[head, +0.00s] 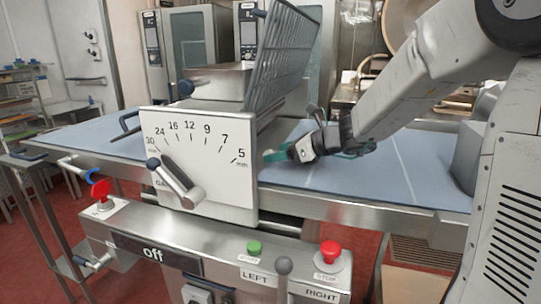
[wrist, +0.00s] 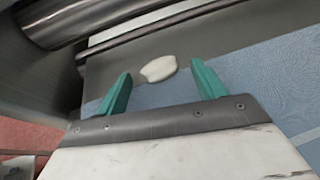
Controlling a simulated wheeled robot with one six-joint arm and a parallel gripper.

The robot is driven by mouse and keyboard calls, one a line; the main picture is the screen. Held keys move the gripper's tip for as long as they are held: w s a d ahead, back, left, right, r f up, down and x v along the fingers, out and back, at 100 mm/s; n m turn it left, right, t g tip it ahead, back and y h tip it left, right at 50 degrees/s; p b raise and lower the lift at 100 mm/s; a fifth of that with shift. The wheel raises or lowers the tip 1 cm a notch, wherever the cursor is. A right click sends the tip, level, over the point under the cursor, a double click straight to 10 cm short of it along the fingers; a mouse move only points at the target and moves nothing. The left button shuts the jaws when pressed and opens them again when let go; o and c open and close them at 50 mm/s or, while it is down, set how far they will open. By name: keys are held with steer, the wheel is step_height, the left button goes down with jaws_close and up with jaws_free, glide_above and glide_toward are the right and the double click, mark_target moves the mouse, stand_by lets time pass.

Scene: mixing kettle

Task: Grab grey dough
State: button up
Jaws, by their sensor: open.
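The dough (wrist: 158,68) is a small pale, flattened piece in the wrist view. It lies near the metal rollers, by the edge of the blue belt. My gripper (wrist: 160,88) has two green fingers spread apart, with nothing between their tips. The dough appears just beyond the fingertips, between them in the picture. In the head view my gripper (head: 275,156) is low over the belt, right of the machine's white dial panel. The dough is not visible in the head view.
The dial panel (head: 200,160) and the raised wire guard (head: 283,55) stand close to my gripper. A metal roller (wrist: 90,20) is beyond the dough. The blue belt (head: 415,178) is clear to the right. A control box with red buttons (head: 330,250) runs along the front.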

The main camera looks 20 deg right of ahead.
steer(key=shift+w+a+f, duration=0.2)
steer(key=shift+w+a, duration=0.1)
steer(key=shift+w, duration=0.05)
steer(key=c, duration=1.1)
steer(key=shift+o, duration=0.2)
steer(key=shift+r, duration=0.15)
